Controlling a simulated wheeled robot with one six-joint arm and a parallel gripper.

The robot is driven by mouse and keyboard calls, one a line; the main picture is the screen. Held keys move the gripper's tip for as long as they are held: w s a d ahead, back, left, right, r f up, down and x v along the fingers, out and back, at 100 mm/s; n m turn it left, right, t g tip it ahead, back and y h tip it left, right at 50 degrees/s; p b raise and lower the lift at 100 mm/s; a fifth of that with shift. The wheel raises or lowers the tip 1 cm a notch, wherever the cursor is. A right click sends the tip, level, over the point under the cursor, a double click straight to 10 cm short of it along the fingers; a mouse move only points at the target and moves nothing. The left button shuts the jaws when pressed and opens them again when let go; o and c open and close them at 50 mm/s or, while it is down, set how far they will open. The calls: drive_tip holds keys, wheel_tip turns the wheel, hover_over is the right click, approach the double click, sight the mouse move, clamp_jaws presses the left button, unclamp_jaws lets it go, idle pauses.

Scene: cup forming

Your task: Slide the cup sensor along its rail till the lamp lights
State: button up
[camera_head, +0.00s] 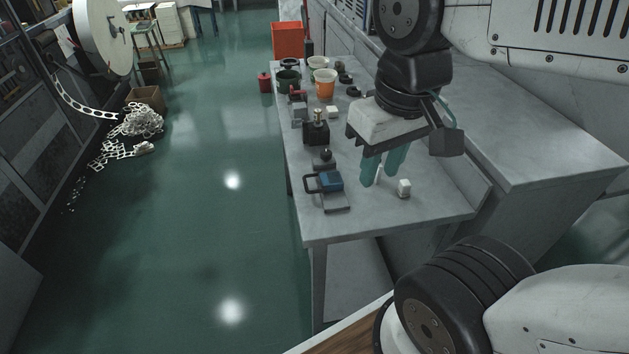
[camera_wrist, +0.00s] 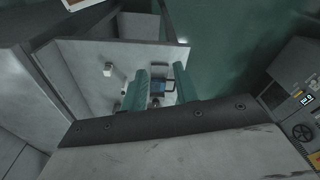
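My gripper (camera_head: 379,178) has two teal fingers, held apart above the near part of the grey bench (camera_head: 350,221).
An orange cup (camera_head: 325,85), pale and dark bowls and several small dark fixtures crowd the bench's far half. An orange-red bin (camera_head: 288,40) stands behind. The green floor (camera_head: 215,190) left of the bench is mostly clear.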

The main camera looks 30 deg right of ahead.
drive_tip(key=m+g+h, duration=0.2)
drive_tip(key=m, duration=0.2)
approach(305, 180)
drive_tip(key=f, duration=0.5)
drive_tip(key=d+f, duration=0.1)
drive_tip(key=f, duration=0.1)
drive_tip(key=shift+s+f, duration=0.2)
drive_tip(key=shift+s, duration=0.2)
drive_tip(key=shift+d, duration=0.1)
clamp_jaws()
